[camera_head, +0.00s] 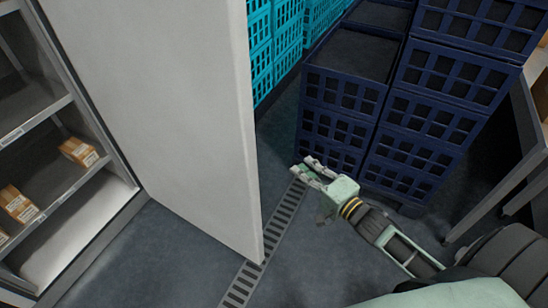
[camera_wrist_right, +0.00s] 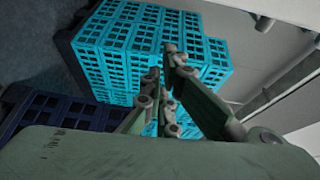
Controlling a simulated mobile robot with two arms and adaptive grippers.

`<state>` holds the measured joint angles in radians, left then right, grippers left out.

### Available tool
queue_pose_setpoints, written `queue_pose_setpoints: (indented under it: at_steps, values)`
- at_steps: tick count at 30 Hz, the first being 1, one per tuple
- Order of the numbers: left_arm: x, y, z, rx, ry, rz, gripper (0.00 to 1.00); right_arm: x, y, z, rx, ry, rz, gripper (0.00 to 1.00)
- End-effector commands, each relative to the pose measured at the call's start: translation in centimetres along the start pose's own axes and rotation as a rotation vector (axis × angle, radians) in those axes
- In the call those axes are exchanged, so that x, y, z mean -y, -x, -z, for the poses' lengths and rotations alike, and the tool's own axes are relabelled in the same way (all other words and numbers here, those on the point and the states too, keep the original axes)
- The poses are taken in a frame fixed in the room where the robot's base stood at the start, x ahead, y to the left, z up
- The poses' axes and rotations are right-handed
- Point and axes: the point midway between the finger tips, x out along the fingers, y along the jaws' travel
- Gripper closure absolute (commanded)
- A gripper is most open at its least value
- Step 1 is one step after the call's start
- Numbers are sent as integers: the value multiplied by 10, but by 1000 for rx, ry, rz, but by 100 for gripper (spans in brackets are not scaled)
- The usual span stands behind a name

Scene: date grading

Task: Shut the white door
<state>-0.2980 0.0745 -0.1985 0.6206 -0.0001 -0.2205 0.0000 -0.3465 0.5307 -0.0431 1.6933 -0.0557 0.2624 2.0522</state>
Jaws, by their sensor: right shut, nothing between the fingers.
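The white door (camera_head: 160,95) stands open in the head view, swung out from the shelf cabinet on the left. Its free edge runs down to a corner near the floor drain. My right gripper (camera_head: 302,170) is to the right of the door's free edge, apart from it in the picture, with its fingers pointing up and left. It is shut and empty. The right wrist view shows its fingers (camera_wrist_right: 170,90) close up, with a pale surface to the right that may be the door. My left gripper is not in view.
The open cabinet's shelves (camera_head: 70,190) hold small cardboard boxes (camera_head: 80,152). Dark blue crates (camera_head: 345,95) are stacked just beyond my right gripper. Turquoise crates (camera_head: 287,35) stand behind; they also show in the right wrist view (camera_wrist_right: 120,45). A drain grate (camera_head: 268,240) crosses the clear floor. A table (camera_head: 510,180) is at right.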

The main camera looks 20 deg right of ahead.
Motion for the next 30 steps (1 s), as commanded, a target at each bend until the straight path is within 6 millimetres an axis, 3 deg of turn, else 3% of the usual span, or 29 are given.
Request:
queue_pose_setpoints:
  at_steps: [3, 8, 21, 24, 30]
  values:
    - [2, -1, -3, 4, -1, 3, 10, 17, -5, -4, 21, -45, 36, 100]
    - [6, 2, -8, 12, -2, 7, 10, 21, -23, -4, 22, -53, 42, 100]
    - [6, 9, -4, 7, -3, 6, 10, 24, -106, -7, 21, -53, 39, 100]
    - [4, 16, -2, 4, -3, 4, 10, 23, -96, -24, 22, -56, 36, 100]
    - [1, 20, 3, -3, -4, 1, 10, 23, -89, -40, 21, -53, 36, 100]
